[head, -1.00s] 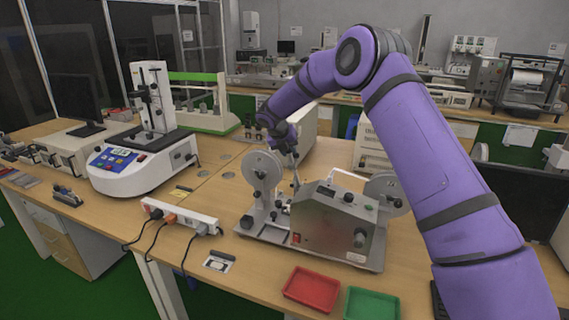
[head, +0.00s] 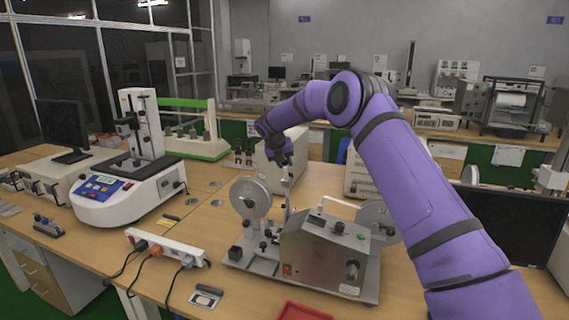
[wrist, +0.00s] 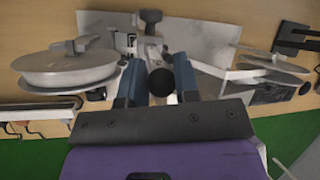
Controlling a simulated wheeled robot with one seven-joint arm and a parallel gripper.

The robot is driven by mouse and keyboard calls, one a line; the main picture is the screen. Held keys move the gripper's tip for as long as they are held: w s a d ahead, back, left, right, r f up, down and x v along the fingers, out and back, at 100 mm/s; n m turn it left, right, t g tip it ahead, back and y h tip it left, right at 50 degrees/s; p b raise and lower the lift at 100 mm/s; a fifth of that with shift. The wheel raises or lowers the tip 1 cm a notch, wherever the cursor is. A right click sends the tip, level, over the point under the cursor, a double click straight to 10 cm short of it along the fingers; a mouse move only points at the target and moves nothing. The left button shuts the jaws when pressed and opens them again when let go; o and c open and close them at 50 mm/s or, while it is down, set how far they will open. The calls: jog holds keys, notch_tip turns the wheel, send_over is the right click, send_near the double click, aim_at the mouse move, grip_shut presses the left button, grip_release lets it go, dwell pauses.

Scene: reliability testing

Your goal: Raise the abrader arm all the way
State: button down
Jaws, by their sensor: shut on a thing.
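The abrader (head: 325,250) is a grey metal machine on the wooden bench, with a disc at each side. A thin metal bar, apparently its arm (head: 287,188), stands nearly upright behind the grey box and reaches up to my gripper (head: 286,162). In the wrist view, my gripper (wrist: 159,82) has its two blue fingers on either side of a black round knob (wrist: 160,83) and is shut on it. The left disc (wrist: 68,72) also shows there. The fingers and my wrist hide part of the arm and its pivot.
A power strip (head: 165,247) with cables lies left of the abrader. A red tray (head: 303,312) is at the front edge. A white tester (head: 130,190) stands further left, and a monitor (head: 510,235) at the right.

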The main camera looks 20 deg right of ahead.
jog(key=shift+d, duration=0.25)
jog(key=c, duration=1.3)
grip_release()
jog(key=o, duration=0.4)
jog(key=shift+w+d+f, duration=0.1)
jog(key=shift+w+f, duration=0.05)
jog(key=shift+w, duration=0.05)
jog(key=v, duration=1.1)
